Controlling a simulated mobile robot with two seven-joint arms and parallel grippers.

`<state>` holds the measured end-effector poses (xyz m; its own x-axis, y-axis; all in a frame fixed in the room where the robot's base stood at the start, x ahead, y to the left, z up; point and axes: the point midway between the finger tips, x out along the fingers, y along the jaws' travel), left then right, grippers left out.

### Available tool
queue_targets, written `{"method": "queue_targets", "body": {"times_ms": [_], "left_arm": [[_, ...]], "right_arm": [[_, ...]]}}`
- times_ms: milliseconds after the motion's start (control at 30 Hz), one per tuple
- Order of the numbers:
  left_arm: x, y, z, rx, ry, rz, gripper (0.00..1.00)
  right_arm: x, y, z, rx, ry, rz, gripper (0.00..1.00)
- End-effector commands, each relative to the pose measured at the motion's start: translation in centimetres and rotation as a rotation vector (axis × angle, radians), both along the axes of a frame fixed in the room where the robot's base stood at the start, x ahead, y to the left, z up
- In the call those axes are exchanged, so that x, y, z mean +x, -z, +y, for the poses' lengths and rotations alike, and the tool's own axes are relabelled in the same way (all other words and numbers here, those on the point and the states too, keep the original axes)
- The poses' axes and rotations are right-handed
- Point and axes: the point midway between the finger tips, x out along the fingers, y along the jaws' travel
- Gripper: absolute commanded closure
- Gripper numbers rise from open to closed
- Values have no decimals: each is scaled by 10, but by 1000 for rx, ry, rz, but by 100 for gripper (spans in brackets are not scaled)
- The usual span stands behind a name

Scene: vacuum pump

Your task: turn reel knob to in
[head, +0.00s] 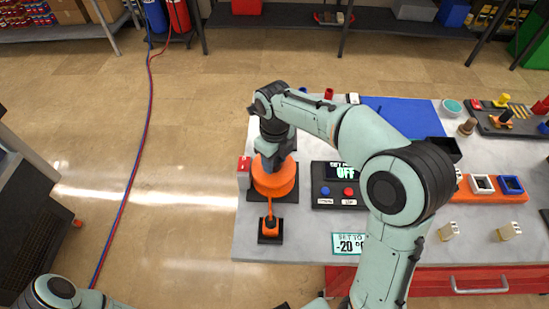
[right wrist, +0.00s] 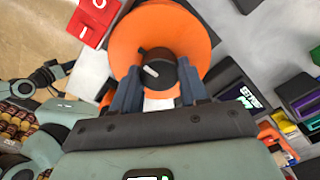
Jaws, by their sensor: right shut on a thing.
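The orange reel (head: 275,182) stands at the left end of the grey table. In the right wrist view, the round orange reel body (right wrist: 135,35) has a dark knob (right wrist: 158,63) with a short white mark in its middle. My right gripper (head: 268,158) comes down over the reel from above. Its two fingers (right wrist: 158,82) stand on either side of the knob and are shut on it. The gripper hides the knob in the head view. I cannot read any label around the knob. My left gripper is not in view.
A red box (head: 244,168) stands close left of the reel, and an orange fitting on a black base (head: 269,229) in front. To the right are a control box reading OFF (head: 335,190) and a "-20" sign (head: 349,244). My right forearm crosses above the table.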

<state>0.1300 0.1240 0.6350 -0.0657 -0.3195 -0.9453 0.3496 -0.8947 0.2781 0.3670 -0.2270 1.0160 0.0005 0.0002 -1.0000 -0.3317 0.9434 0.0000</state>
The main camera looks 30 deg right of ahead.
Motion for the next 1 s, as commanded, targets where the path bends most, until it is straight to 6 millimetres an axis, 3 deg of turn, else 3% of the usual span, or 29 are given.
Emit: {"method": "queue_targets", "body": {"times_ms": [367, 400, 467, 500, 833, 1000], "left_arm": [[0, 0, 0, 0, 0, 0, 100], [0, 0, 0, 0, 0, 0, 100], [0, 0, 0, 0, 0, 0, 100], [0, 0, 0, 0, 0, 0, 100], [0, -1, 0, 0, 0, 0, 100], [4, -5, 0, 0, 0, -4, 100]], "right_arm": [[-1, 1, 0, 1, 8, 3, 87], [-1, 1, 0, 1, 8, 3, 53], [-1, 1, 0, 1, 8, 3, 34], [-1, 1, 0, 1, 8, 3, 31], [0, -4, 0, 0, 6, -1, 31], [1, -28, 0, 0, 5, -4, 31]]}}
